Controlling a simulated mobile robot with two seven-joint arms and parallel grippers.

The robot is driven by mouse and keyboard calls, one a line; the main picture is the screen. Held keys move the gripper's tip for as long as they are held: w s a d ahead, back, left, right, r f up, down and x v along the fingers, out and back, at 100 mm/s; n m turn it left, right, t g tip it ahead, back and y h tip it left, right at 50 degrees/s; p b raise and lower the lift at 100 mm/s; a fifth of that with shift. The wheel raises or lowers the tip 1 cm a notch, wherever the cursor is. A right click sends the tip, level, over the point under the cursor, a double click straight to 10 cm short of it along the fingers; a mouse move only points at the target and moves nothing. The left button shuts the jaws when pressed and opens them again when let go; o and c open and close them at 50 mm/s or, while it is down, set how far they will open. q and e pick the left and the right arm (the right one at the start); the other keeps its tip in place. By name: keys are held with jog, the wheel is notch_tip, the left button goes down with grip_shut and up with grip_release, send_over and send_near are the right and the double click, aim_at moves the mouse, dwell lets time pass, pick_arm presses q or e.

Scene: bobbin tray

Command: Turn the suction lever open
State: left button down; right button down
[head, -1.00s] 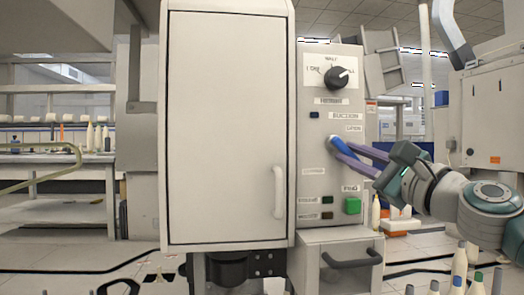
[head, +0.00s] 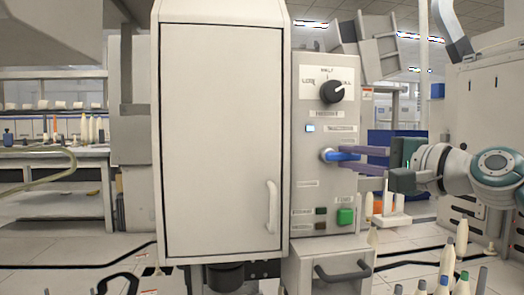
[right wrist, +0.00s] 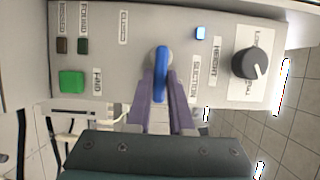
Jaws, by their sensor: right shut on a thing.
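The suction lever (head: 330,156) is a blue handle on the grey control panel (head: 308,245). It lies about level, pointing right in the head view. My right gripper (head: 347,160) comes from the right, its purple fingers closed above and below the lever. In the right wrist view the lever (right wrist: 162,62) sits between the fingers of the right gripper (right wrist: 162,102), which hide part of its length. The small indicator (head: 310,128) above the lever glows pale blue. My left gripper is not in view.
A black knob (head: 332,92) is above the lever and a green button (head: 345,217) below it. A tall cabinet door (head: 220,140) stands to the left. A drawer with a dark handle (head: 343,270) is underneath. Several bobbins (head: 461,238) stand at the lower right.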

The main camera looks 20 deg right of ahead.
jog(key=shift+r, duration=0.1)
dwell(0.3)
jog(key=c, duration=0.8)
grip_release()
jog(key=shift+s, duration=0.1)
jog(key=s+d+p, duration=0.1)
jog(key=s, duration=0.8)
jog(key=shift+s+d, duration=0.25)
jog(key=shift+s, duration=0.05)
